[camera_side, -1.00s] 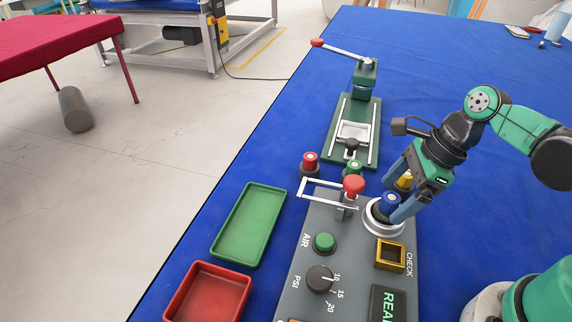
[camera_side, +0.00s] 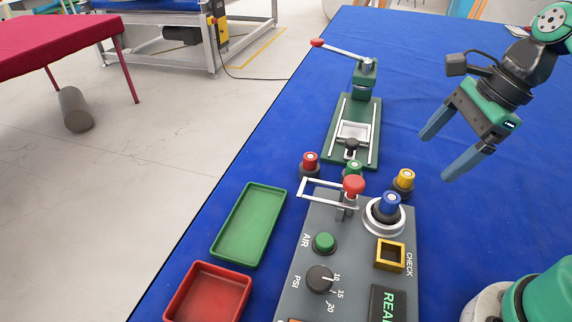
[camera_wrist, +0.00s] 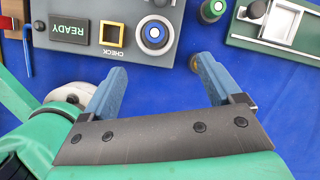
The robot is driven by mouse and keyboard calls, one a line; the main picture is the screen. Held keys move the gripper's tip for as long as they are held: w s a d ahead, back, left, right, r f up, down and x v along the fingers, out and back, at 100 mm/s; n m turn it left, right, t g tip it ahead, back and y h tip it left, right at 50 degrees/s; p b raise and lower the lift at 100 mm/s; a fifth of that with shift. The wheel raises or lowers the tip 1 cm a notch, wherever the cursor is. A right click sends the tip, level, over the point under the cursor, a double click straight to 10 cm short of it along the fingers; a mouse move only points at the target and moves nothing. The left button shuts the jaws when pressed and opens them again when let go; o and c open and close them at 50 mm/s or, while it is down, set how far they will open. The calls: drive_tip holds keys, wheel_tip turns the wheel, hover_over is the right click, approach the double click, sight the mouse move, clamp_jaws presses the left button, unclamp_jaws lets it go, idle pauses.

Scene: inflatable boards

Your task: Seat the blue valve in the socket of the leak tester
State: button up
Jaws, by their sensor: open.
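The blue valve (camera_side: 389,202) stands upright in the round white-rimmed socket (camera_side: 371,222) of the grey leak tester (camera_side: 320,225). In the wrist view the blue valve (camera_wrist: 154,32) is seen from above, centred inside the socket ring (camera_wrist: 168,42). My gripper (camera_side: 436,157) is open and empty, raised above the blue cloth to the right of the valve and apart from it. Its two blue-grey fingers also show spread in the wrist view (camera_wrist: 160,75), with nothing between them.
A lever clamp with a red knob (camera_side: 354,186) stands on the tester left of the socket. Yellow (camera_side: 404,179), green (camera_side: 354,168) and red (camera_side: 310,162) valves stand behind it. A green press (camera_side: 367,110) is farther back. Green (camera_side: 217,247) and red (camera_side: 171,312) trays lie left.

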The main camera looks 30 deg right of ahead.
drive_tip(key=w+n+t+h, duration=0.1)
drive_tip(key=n, duration=0.6)
drive_tip(key=w+f+n+t+h, duration=0.1)
drive_tip(key=w+n+t, duration=0.1)
drive_tip(key=n, duration=0.6)
drive_tip(key=w+f+n+t+h, duration=0.1)
drive_tip(key=n, duration=0.6)
drive_tip(key=shift+w+a+f+n, duration=0.1)
drive_tip(key=shift+w+a+n, duration=0.05)
drive_tip(key=shift+a+n, duration=0.25)
